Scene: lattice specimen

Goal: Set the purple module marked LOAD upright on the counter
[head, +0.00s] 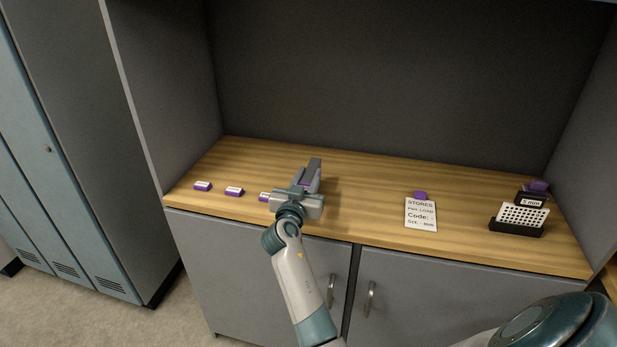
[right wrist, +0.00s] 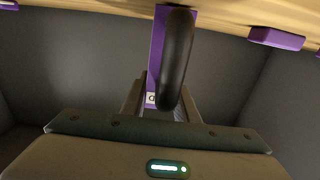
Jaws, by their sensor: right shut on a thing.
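My right gripper (head: 309,176) is shut on a purple module (right wrist: 156,50) over the left-middle part of the wooden counter (head: 350,190). In the head view only a sliver of purple shows between the jaws. In the right wrist view, the module stretches from between the fingers toward the counter. A scrap of white label shows on it, with a letter like D; the full word is hidden. A dark rounded bar (right wrist: 177,60) covers part of the module. I cannot tell whether the module touches the counter. My left gripper is not in view.
Purple modules with white labels (head: 202,186) (head: 234,191) lie left of the gripper; another (head: 264,196) is partly hidden by it. A white STORES card (head: 420,213) with a purple piece (head: 420,195) stands right. A black holder (head: 515,229) is farther right. The counter between gripper and card is clear.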

